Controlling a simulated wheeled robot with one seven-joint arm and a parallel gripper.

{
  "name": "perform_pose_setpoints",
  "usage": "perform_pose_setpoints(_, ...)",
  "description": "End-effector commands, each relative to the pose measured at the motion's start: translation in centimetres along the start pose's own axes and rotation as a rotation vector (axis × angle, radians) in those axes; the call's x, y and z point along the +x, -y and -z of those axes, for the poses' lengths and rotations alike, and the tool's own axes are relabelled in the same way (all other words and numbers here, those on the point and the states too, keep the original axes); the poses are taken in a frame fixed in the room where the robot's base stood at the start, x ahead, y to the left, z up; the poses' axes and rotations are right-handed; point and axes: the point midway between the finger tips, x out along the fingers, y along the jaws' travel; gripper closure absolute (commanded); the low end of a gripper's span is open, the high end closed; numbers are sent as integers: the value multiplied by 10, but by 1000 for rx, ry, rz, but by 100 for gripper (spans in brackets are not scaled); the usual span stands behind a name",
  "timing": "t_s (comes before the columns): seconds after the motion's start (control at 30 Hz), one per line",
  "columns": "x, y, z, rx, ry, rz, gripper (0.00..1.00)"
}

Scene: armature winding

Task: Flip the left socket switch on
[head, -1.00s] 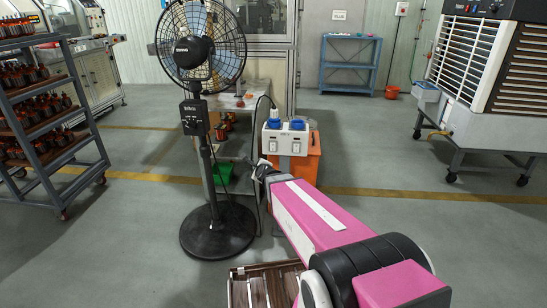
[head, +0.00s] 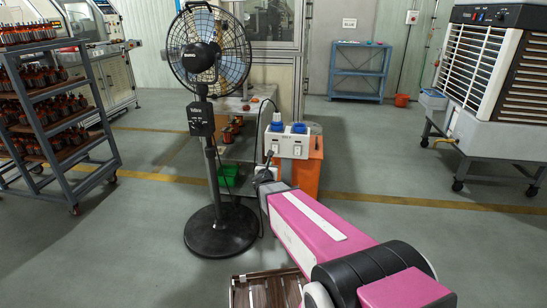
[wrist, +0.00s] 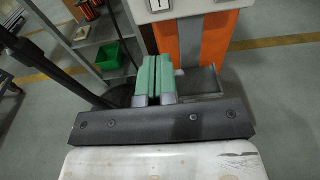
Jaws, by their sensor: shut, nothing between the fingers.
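The white socket box (head: 287,144) stands ahead of my arm, with a left blue socket (head: 277,126) and a right blue socket (head: 298,127) on top. Small switches show on its front face, but their positions are too small to read. In the wrist view the box (wrist: 195,11) is cut by the top edge, and part of one switch (wrist: 160,4) shows near its left side. My gripper (wrist: 152,60) has green fingers pressed together with nothing between them. It is below the box face in that view, apart from the switch. In the head view it is small, just left of and below the box.
An orange stand (head: 307,172) is under the box. A black pedestal fan (head: 221,229) stands close on the left. Behind are a shelf with a green bin (head: 228,175) and a cable. A loaded rack (head: 60,130) is far left, a cooler (head: 490,80) right.

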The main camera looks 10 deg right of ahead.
Motion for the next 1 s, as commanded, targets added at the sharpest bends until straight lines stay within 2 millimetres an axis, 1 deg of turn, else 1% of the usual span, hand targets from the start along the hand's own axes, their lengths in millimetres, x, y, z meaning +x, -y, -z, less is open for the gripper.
perform_pose_setpoints(0.17,7,0,0,-1,0,0,100)
perform_pose_setpoints(0.27,17,-1,1,-2,0,-1,100)
perform_pose_setpoints(0.47,48,-1,1,-2,0,0,100)
perform_pose_setpoints(0.8,112,-1,1,-2,0,0,100)
perform_pose_setpoints(0.9,127,-1,1,-2,0,-1,100)
perform_pose_setpoints(1.0,136,-1,1,-2,-1,-2,100)
